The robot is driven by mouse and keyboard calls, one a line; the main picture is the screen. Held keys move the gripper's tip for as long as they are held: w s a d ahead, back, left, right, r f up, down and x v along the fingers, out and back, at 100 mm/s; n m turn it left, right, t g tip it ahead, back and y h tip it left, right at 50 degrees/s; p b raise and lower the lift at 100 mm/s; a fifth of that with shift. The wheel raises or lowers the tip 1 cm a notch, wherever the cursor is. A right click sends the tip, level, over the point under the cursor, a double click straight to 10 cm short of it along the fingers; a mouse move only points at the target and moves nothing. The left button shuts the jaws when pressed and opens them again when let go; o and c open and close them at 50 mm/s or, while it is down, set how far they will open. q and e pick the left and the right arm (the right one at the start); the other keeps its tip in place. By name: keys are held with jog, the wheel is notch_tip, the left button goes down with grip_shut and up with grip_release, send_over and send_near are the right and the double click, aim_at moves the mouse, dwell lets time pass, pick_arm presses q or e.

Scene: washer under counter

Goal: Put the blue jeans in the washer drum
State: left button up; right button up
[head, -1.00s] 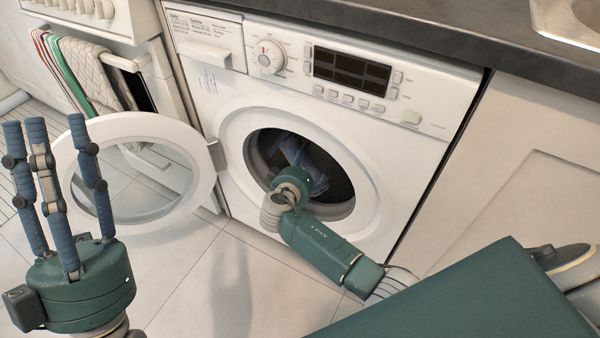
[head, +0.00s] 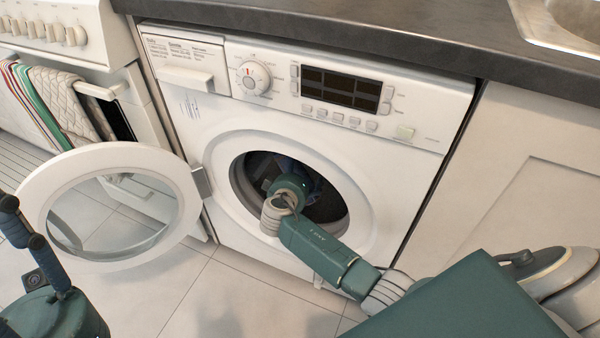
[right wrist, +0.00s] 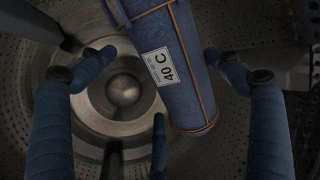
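The blue jeans (right wrist: 190,90) show in the right wrist view as a rolled blue bundle with orange seams and a white "40 C" label. They are inside the perforated metal drum (right wrist: 100,25). My right gripper (right wrist: 158,72) is in the drum too, its fingers spread apart around the jeans with visible gaps and not closed on them. In the head view my right wrist (head: 290,188) passes through the washer's (head: 210,125) round opening, and its fingers are hidden. My left gripper (head: 32,240) is at the left edge, empty, partly cut off, fingers extended.
The washer door (head: 105,153) stands wide open to the left. A stove (head: 65,30) with hanging towels (head: 60,95) is further left. A dark counter (head: 400,35) runs above the washer, with a sink (head: 560,25) at right. The tiled floor in front is clear.

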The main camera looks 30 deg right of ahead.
jog(key=shift+s+f, duration=0.1)
jog(key=shift+s+a, duration=0.25)
jog(key=shift+a, duration=0.05)
jog(key=v, duration=1.1)
jog(key=shift+r, duration=0.35)
jog(key=shift+a, duration=0.1)
